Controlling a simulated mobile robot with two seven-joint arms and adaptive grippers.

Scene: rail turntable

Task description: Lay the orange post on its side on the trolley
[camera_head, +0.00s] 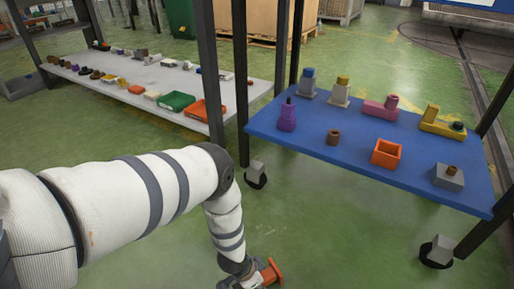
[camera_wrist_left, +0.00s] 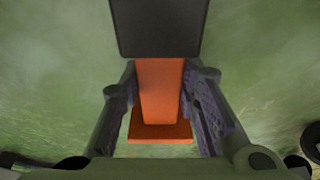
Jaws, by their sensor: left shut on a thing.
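My left gripper (camera_head: 258,281) is low over the green floor, at the bottom of the head view. It is shut on the orange post (camera_head: 272,271). In the left wrist view the orange post (camera_wrist_left: 160,88) sits between the two fingers, with a wider orange base below. A dark square piece covers the top of that view; I cannot tell what it is. The trolley (camera_head: 342,173) has a blue deck and stands to the right, farther from me and apart from the post. My right gripper is not in view.
The blue deck carries a purple piece (camera_head: 288,117), a brown ring (camera_head: 333,137), an orange box (camera_head: 386,152), a grey block (camera_head: 448,176) and several others along the back. Dark upright posts rise at its corners. A grey shelf (camera_head: 140,78) with small parts stands at the left.

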